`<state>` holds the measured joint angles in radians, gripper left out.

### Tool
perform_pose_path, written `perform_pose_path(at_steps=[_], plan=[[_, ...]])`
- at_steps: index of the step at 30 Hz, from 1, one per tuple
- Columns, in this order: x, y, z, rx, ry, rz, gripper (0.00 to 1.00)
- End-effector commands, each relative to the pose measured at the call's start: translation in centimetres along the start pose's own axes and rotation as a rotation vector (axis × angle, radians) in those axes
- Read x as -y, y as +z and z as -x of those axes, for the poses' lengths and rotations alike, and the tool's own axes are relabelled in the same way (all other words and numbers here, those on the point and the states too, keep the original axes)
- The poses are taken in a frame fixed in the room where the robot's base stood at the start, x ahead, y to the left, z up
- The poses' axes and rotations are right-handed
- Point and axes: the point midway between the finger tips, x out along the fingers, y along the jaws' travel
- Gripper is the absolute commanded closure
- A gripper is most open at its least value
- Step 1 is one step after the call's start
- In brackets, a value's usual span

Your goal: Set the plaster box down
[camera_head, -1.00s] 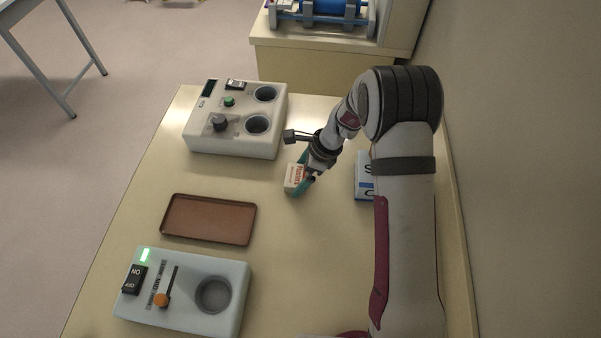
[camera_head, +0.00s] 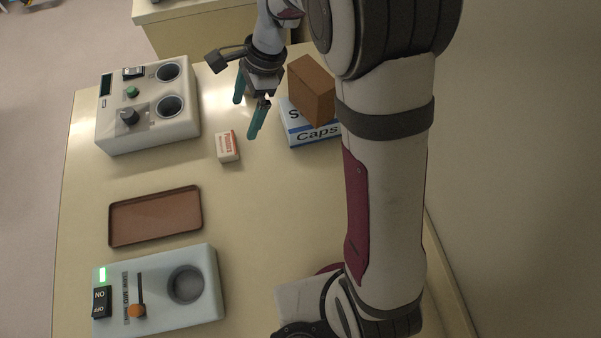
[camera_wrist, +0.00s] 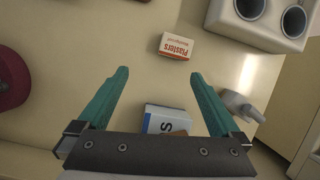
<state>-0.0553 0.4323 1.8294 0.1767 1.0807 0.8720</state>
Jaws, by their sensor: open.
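The plaster box (camera_head: 228,147) is small and white with red print and an orange-red edge. It rests on the table between the white two-well device and the blue-and-white Caps box. It also shows in the wrist view (camera_wrist: 177,46), beyond my fingertips, with its lettering upside down. My gripper (camera_head: 250,117) has teal fingers, spread apart with nothing between them. It is above the table, up and to the right of the plaster box in the head view and clear of it. Both fingers also show in the wrist view (camera_wrist: 158,75).
The Caps box (camera_head: 298,128) has a brown block (camera_head: 312,92) on it, close to my gripper. A white device (camera_head: 150,137) with two wells stands at the left. A brown tray (camera_head: 155,216) and a pale-blue device (camera_head: 205,312) lie nearer. Table between them is clear.

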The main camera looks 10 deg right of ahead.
Motion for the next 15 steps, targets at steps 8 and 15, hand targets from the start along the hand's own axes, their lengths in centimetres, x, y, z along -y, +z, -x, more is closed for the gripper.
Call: perform_pose_path(at_steps=[8, 15], plan=[[-19.4, 1.1, 8.7, -0.128, 0.079, 0.683, 0.00], [-26.2, 0.2, 8.2, -0.169, 0.140, 0.913, 0.00]])
